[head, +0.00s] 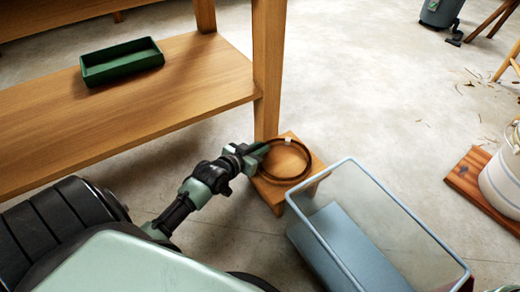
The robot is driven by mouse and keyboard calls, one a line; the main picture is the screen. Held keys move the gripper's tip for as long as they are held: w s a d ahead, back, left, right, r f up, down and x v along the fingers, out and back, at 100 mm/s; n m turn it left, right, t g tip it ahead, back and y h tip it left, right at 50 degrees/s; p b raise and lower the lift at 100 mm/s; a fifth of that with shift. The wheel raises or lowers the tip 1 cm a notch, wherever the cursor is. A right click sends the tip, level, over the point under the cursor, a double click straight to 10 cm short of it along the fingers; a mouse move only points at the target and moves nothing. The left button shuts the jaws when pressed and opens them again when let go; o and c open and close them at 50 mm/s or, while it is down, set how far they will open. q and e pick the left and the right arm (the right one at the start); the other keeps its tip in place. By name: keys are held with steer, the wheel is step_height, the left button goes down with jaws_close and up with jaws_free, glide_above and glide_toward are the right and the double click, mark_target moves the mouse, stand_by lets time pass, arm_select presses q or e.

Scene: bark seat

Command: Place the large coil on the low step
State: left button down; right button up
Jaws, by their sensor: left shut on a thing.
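The large coil (309,167) is a thin dark brown ring with a small white tag at its top. It lies flat over the top of the low step (269,192), a small light-wood stool beside the table leg. I cannot tell whether the coil rests on the step or hovers just above it. My left gripper (262,149) is shut on the coil's upper left edge. My right gripper is not in view.
A wooden table with a low shelf (120,125) stands at left, with a green tray (122,62) on it. A blue-grey open bin (350,240) stands close to the step's right side. A white bucket (503,180) is at far right. Open concrete floor lies behind.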

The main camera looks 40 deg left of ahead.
arm_select(q)
steer(key=c, duration=1.4)
jaws_free()
